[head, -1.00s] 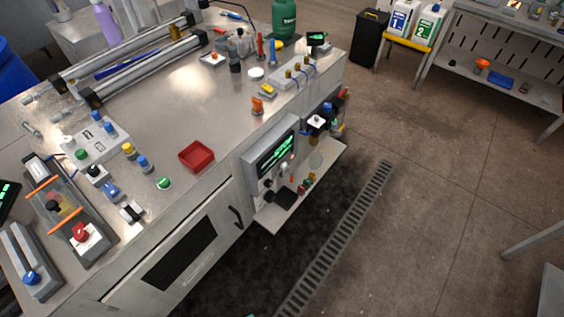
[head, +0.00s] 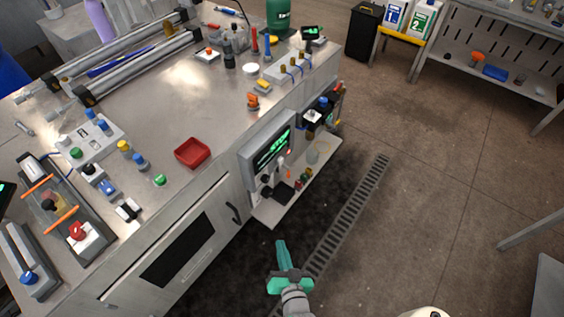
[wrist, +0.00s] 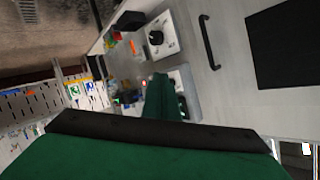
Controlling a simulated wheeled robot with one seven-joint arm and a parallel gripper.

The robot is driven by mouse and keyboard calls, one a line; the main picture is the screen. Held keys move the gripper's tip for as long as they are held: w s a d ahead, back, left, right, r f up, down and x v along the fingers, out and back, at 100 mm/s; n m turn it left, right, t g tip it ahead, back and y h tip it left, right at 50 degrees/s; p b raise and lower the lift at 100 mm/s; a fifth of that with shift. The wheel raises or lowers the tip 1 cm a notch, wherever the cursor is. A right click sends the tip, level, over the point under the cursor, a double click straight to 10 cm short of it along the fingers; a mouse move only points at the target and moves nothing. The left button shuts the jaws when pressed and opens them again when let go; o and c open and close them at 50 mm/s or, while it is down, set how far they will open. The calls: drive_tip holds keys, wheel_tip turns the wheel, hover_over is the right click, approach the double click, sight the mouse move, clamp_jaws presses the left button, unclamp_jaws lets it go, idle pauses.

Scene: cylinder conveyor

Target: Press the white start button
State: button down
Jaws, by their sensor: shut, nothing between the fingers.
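A grey button box (head: 94,139) on the steel bench at left carries a small white button (head: 64,141), a green one and blue ones. A flat white disc (head: 250,69) lies farther back, and a white-topped button (head: 313,116) sits on a black box at the bench's side. I cannot tell which is the start button. My gripper (head: 281,245) is teal, shut and empty, low in front of the bench's side, right of the cabinet door and apart from these buttons. In the wrist view its shut fingers (wrist: 163,97) point toward the bench side.
A control box with a green-lit screen (head: 272,149) and a low side shelf (head: 272,212) stick out from the bench. A red tray (head: 192,153) and several coloured knobs crowd the top. A floor grate (head: 350,210) runs through open floor at right.

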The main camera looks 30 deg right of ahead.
sight(281, 161)
drive_tip(key=w+d+r+m, duration=0.1)
drive_tip(key=w+d+m, duration=0.2)
drive_tip(key=w+d, duration=0.4)
drive_tip(key=w+d+r+m+h, duration=0.1)
drive_tip(key=w+d+m, duration=0.3)
drive_tip(key=w+d, duration=0.4)
drive_tip(key=d+r, duration=0.1)
drive_tip(key=d, duration=0.5)
drive_tip(key=shift+w+d+t, duration=0.15)
drive_tip(key=shift+w+t, duration=0.1)
drive_tip(key=shift+t, duration=0.05)
drive_tip(key=w+a, duration=0.3)
drive_tip(key=w, duration=0.5)
drive_tip(key=shift+a, duration=0.2)
drive_tip(key=shift+w, duration=0.2)
idle(0.6)
drive_tip(key=shift+w+a, duration=0.2)
